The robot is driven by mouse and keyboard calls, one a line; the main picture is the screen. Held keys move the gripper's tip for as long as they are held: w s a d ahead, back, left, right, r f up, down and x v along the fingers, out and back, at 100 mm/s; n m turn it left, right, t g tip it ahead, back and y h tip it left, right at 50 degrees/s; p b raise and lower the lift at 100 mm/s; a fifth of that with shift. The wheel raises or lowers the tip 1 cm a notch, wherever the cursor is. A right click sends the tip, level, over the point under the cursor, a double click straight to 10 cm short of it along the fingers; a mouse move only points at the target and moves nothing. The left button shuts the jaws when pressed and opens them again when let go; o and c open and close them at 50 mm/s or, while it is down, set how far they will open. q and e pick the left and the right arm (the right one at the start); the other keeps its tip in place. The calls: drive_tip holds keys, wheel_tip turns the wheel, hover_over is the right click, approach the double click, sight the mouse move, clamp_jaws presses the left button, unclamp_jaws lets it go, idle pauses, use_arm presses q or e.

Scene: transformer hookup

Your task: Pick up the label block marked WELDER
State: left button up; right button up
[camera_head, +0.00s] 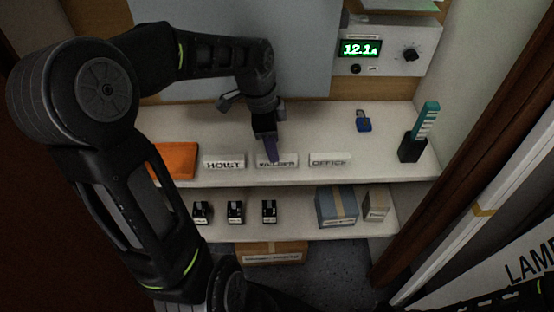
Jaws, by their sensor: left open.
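The label block marked WELDER (289,162) is a small white block with dark letters on the upper shelf, in the middle of a row of label blocks. My left gripper (271,154) is open, pointing down directly at this block, with its fingers covering part of the lettering. I cannot tell whether the fingers touch the block. The block marked HOIST (224,162) stands to its left and the block marked OFFICE (330,160) to its right. My right gripper is not in view.
An orange item (174,161) lies left of the blocks. A blue padlock (363,121) and a dark holder with a teal piece (411,147) stand to the right. A meter box (390,48) reads 12.1A. The lower shelf (296,222) holds several small black devices and boxes.

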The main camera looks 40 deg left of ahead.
sight(286, 160)
use_arm(q)
drive_tip(key=shift+w+d+f, duration=0.15)
drive_tip(key=shift+f, duration=1.15)
drive_tip(key=shift+w+d+f, duration=0.1)
drive_tip(key=shift+d+f, duration=0.05)
drive_tip(key=shift+f, duration=1.15)
clamp_jaws()
